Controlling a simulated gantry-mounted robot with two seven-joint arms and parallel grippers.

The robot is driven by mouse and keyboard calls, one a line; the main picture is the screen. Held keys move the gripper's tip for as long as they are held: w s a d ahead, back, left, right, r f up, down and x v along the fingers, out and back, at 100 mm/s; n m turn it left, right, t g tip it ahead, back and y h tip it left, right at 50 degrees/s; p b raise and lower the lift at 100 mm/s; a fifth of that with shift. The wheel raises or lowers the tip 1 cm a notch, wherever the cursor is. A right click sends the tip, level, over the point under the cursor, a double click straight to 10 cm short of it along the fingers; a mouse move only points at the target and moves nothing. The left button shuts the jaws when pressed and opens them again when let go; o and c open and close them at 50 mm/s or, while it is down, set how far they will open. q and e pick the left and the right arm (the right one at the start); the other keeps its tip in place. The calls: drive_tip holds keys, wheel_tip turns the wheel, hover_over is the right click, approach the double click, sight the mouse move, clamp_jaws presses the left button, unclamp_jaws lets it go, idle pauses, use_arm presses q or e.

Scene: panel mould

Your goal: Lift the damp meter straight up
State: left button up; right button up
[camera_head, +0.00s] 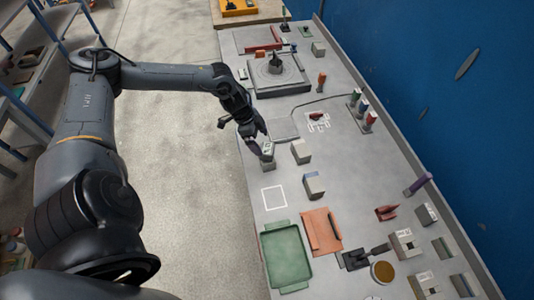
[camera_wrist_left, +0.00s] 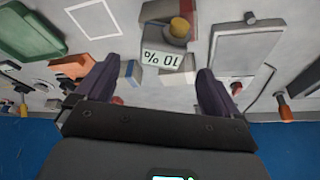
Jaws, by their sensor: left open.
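The damp meter (camera_head: 267,151), a small grey block with a pale face, stands upright near the left edge of the bench. Contact does not show. My right gripper is not in view.
A grey block (camera_head: 301,151) stands close to the right of the meter. A white square outline (camera_head: 274,197) lies on clear bench nearer the camera. A flat grey pad (camera_head: 282,128) is behind.

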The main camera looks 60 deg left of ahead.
sight(267, 148)
use_arm(q)
drive_tip(key=shift+w+x, duration=0.15)
drive_tip(key=shift+x, duration=1.9)
drive_tip(key=shift+w+x, duration=0.1)
drive_tip(key=shift+x, duration=1.95)
drive_tip(key=shift+r, duration=0.1)
drive_tip(key=c, duration=1.5)
drive_tip(key=shift+o, duration=0.2)
drive_tip(key=shift+r, duration=0.15)
